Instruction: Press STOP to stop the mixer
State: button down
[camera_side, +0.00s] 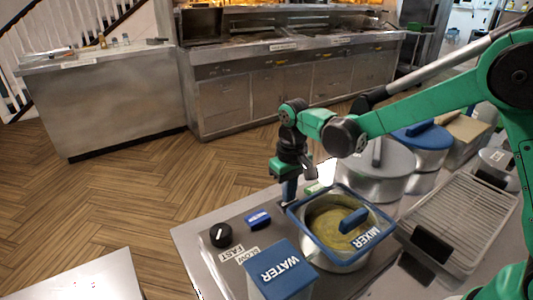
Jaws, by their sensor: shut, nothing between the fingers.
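The mixer (297,212) is a steel pot with a blue square rim lettered MIXER, holding a yellowish mix and a blue block-shaped part. It stands on the steel counter. My gripper (289,199) points down just behind the mixer's left rim corner, low over the counter, its fingers shut and empty. A green button (312,188) shows partly, right beside the gripper. A blue block (258,219) and a black knob (221,235) by SLOW and FAST labels sit left of the mixer. I cannot read a STOP label; the spot under my fingertips is hidden.
A blue-lidded WATER container (280,269) stands in front of the mixer. Lidded steel pots (381,168) stand behind it, and a ribbed tray (463,222) lies to the right. The frying range (300,85) is across the floor.

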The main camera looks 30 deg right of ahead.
jog(key=shift+f, duration=0.4)
dwell(0.3)
notch_tip(320, 180, up, 8)
dwell(0.7)
dwell(0.4)
jog(key=s+d+t, duration=0.1)
jog(key=s+t, duration=0.1)
jog(key=s, duration=0.1)
jog(key=s+d+r+t, duration=0.1)
jog(key=s+t, duration=0.1)
jog(key=s, duration=0.1)
jog(key=s+d+r+t, duration=0.1)
jog(key=s+d+t, duration=0.1)
jog(key=s, duration=0.2)
jog(key=shift+r, duration=0.25)
jog(key=shift+s+d+f+t, duration=0.15)
jog(key=shift+s+f+t, duration=0.15)
jog(key=shift+s+t, duration=0.15)
